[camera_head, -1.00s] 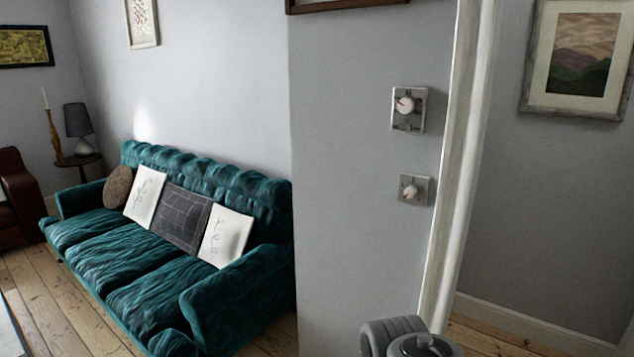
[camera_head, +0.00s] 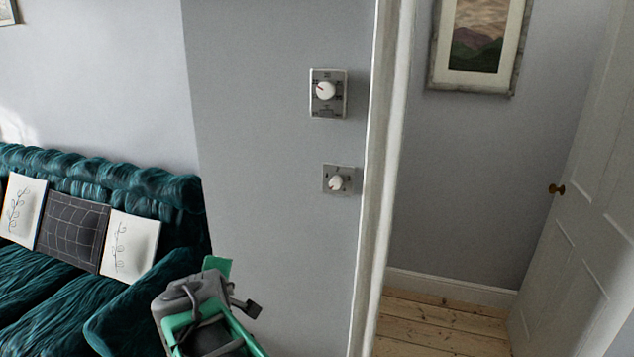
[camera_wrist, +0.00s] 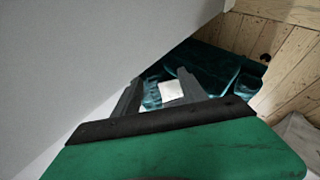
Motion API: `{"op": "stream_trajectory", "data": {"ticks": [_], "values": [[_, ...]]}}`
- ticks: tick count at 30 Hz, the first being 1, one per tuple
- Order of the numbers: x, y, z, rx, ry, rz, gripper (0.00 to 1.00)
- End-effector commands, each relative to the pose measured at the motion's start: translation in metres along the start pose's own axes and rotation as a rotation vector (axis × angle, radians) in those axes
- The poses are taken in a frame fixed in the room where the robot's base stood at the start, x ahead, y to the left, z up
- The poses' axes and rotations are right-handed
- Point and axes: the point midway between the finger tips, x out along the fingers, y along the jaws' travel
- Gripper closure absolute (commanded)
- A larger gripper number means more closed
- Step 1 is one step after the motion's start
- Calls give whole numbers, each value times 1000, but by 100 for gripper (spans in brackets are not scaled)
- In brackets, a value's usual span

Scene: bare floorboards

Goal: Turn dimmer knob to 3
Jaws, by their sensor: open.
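Two white knobs on plates are fixed to the grey wall, one above the other, in the head view. I cannot tell for sure which one is the dimmer. My gripper (camera_head: 232,287) is below and left of both knobs, apart from them. In the wrist view my gripper (camera_wrist: 160,92) is open and empty, and no knob shows there.
A white door frame (camera_head: 380,180) stands just right of the knobs. A teal sofa (camera_head: 165,195) with cushions is at the left. A doorway opens at the right, with a white door (camera_head: 580,230) and bare floorboards (camera_head: 440,325).

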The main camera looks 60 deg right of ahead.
Motion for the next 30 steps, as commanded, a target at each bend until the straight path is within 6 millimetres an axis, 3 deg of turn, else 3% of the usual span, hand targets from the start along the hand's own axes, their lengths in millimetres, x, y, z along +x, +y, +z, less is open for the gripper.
{"op": "stream_trajectory", "data": {"ticks": [1,3,6,9,14,21,30], "values": [[13,50,38,-133,-91,128,51],[19,113,89,-368,-248,284,51],[13,178,149,-653,-481,402,51],[4,210,185,-832,-642,435,51],[5,230,200,-911,-714,441,51],[28,257,215,-907,-713,446,51],[44,269,220,-909,-707,450,51]]}}
